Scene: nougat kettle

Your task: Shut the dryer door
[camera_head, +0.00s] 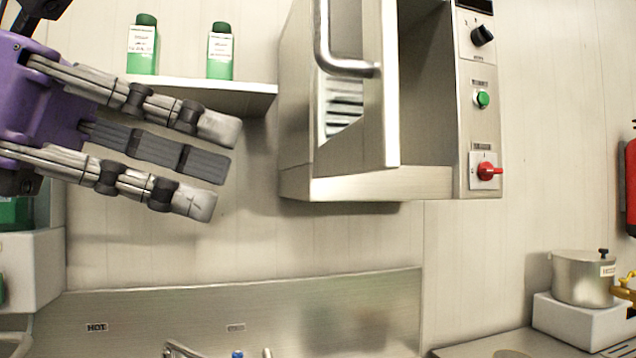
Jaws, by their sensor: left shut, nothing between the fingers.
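The dryer (350,186) is a steel box on the wall at upper centre, with its control panel at its right. Its door (388,90) stands open, swung out towards me, so part of the dark interior (428,90) shows right of the door's edge. A bent bar handle (345,66) is on the door's left side. My left gripper (220,168), purple with grey fingers, comes in from the left. It is shut and empty, in front of the wall, left of the dryer and apart from the door in the picture. My right gripper is not in view.
A shelf (250,91) with two green bottles (144,45) (220,52) is behind and above my left fingers. A steel backsplash (270,305) runs below. A lidded pot (583,278) stands at lower right. The wall below the dryer is clear.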

